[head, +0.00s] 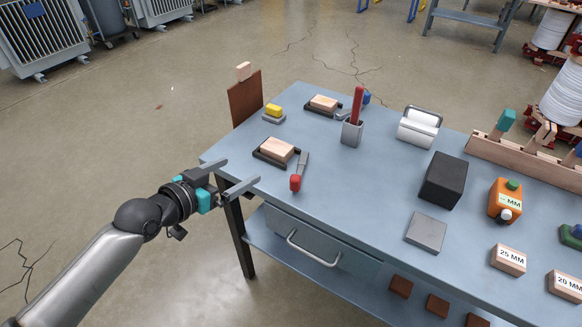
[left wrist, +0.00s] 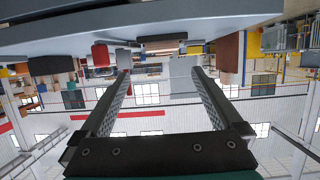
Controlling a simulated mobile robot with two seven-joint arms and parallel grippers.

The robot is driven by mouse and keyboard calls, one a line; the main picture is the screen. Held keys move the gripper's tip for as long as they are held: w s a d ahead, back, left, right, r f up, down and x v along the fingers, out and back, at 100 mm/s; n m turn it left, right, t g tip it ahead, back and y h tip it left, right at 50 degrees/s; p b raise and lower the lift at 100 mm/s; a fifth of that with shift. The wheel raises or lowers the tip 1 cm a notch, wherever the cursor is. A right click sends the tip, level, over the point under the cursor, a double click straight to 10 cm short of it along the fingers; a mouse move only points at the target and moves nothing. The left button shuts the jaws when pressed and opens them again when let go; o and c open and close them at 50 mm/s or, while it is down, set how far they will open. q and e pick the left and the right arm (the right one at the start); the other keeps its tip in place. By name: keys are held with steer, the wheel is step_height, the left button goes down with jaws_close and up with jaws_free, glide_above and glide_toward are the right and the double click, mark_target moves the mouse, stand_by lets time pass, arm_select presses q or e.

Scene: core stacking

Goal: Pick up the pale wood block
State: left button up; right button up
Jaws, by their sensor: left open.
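A pale wood block (head: 277,149) lies in a shallow black tray (head: 259,155) near the table's left end. A second similar pale block (head: 323,102) lies in another black tray farther back. My left gripper (head: 241,172) is open and empty at the table's near left corner, short of the nearer block and apart from it. In the left wrist view, which is upside down, the open fingers (left wrist: 162,78) show with nothing between them up close. A dark tray (left wrist: 163,38) shows beyond them. My right gripper is not in view.
The front left tabletop is bare.

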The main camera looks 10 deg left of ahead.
mark_target(276, 147)
arm_select(q)
steer(key=shift+w+f, duration=0.1)
steer(key=shift+f, duration=0.05)
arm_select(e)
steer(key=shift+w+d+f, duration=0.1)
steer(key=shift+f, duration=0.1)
